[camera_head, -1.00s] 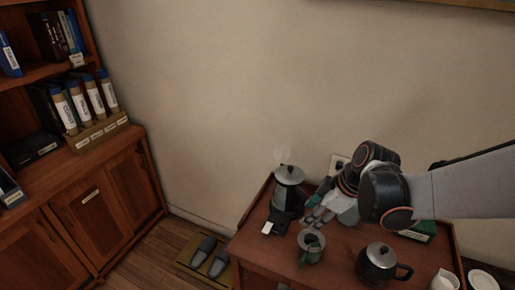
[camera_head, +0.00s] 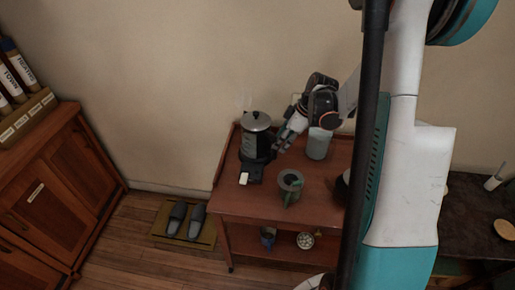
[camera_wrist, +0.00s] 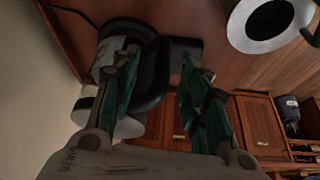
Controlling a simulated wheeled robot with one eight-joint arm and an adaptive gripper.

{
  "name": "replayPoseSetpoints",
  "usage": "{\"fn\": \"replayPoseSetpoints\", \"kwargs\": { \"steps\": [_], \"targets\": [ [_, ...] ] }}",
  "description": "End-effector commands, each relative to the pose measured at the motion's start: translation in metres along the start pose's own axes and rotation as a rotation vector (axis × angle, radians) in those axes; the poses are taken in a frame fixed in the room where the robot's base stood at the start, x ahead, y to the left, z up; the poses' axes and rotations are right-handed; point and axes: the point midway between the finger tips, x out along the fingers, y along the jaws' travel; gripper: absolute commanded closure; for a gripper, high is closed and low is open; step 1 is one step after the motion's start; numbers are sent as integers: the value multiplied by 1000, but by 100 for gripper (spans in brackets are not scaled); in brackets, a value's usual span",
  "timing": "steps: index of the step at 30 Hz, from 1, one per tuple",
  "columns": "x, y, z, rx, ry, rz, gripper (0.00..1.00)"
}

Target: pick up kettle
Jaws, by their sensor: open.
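The kettle (camera_head: 255,142) is a dark pot with a silver lid, upright at the back left of a wooden cart, with faint steam above it. In the wrist view its body (camera_wrist: 122,32) shows at upper left. A black handle-like part (camera_wrist: 155,75) shows between my fingers. My gripper (camera_head: 280,143) is at the kettle's right side, and its fingers also show in the wrist view (camera_wrist: 160,92). They are open, on either side of the black part. I cannot tell whether they touch it.
A green-handled mug (camera_head: 291,186) stands in front of the gripper, and a pale cylindrical container (camera_head: 318,145) stands to the right. A black base with a white piece (camera_head: 244,178) lies before the kettle. The cart's lower shelf (camera_head: 262,245) holds small items. Slippers (camera_head: 186,220) lie left.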

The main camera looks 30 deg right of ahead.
Motion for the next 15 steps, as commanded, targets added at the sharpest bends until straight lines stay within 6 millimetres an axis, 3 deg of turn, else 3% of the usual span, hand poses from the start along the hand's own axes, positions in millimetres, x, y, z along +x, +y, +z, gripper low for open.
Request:
{"fn": "replayPoseSetpoints", "kwargs": {
  "steps": [3,11,15],
  "targets": [
    [14,0,0,0,0,0,59],
    [29,-2,0,0,0,-1,59],
    [50,-4,-1,-1,0,-1,59]
  ]
}}
